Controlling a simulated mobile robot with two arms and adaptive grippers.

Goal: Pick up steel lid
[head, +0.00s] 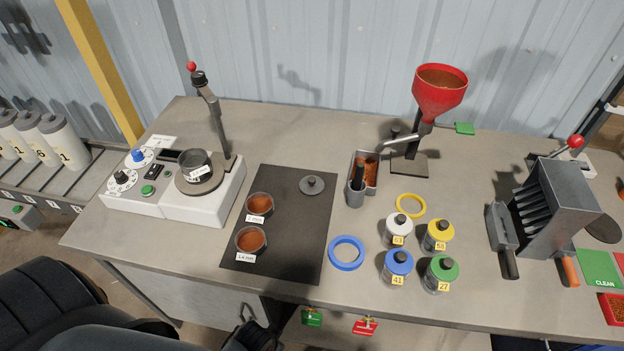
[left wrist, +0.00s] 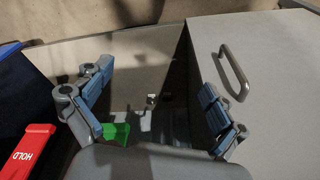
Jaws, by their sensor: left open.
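The steel lid (head: 312,185) is a small grey disc with a dark round knob. It lies flat on the upper right part of a black mat (head: 285,240) on the workbench. My left gripper (left wrist: 155,80) shows in the left wrist view with its two blue-grey fingers spread apart and nothing between them. It is by the grey cabinet front with a bar handle (left wrist: 233,72), away from the lid. The lid is not in the left wrist view. My right gripper is in neither view.
Two cups of copper granules (head: 260,205) (head: 250,240) stand left of the lid. A blue ring (head: 346,253) and several colour-capped jars (head: 398,228) are to the right. A scale with a steel pan (head: 195,166) stands left, a red funnel (head: 440,92) behind right.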

